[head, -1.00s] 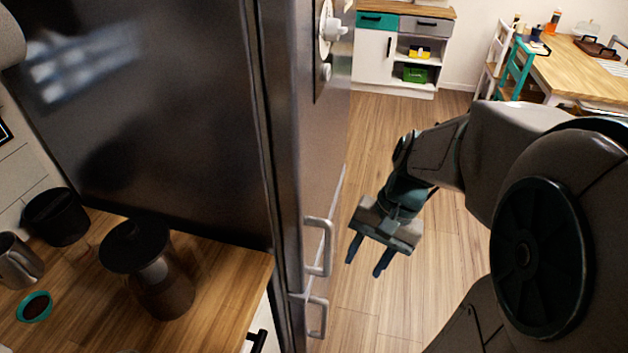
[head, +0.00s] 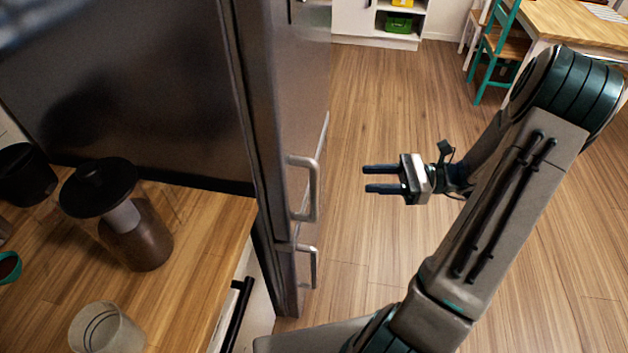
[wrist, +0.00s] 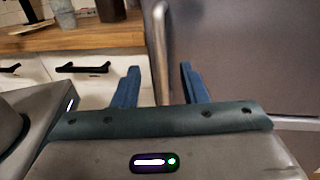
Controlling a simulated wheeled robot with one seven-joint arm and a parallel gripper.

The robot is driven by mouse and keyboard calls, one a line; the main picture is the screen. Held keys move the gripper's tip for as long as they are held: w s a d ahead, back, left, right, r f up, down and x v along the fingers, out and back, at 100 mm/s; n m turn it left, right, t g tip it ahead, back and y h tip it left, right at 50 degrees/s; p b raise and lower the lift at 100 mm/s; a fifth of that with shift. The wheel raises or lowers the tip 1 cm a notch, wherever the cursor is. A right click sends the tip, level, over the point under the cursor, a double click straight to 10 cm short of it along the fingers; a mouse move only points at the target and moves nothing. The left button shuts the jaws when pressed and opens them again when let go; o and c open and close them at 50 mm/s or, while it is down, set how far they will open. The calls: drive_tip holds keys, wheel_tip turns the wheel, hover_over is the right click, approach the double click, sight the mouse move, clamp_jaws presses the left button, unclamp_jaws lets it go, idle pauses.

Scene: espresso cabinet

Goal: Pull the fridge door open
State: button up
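The fridge stands left of centre in the head view, with its dark side panel (head: 130,90) toward me and its steel door (head: 300,110) facing right. The door looks shut. It carries an upper silver handle (head: 310,190) and a lower silver handle (head: 310,266). My gripper (head: 366,179) is to the right of the upper handle, apart from it, fingers pointing left at it. The two fingers are spread and empty. In the wrist view the fingers (wrist: 158,85) are apart, with a silver handle (wrist: 158,50) beyond and between them and the steel door (wrist: 240,55) at right.
A wooden counter (head: 190,225) at left holds a dark lidded grinder or jar (head: 140,235) and a glass cup (head: 105,328). A drawer with a black handle (head: 237,312) is below. The floor (head: 370,110) right of the fridge is clear. A table (head: 570,22) and chair are far right.

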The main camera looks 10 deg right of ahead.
sight(314, 179)
drive_tip(key=w+a, duration=0.1)
drive_tip(key=a, duration=0.8)
drive_tip(key=w+a+p, duration=0.1)
drive_tip(key=a, duration=0.3)
drive_tip(key=shift+w+a, duration=0.25)
drive_tip(key=shift+w, duration=0.05)
clamp_jaws()
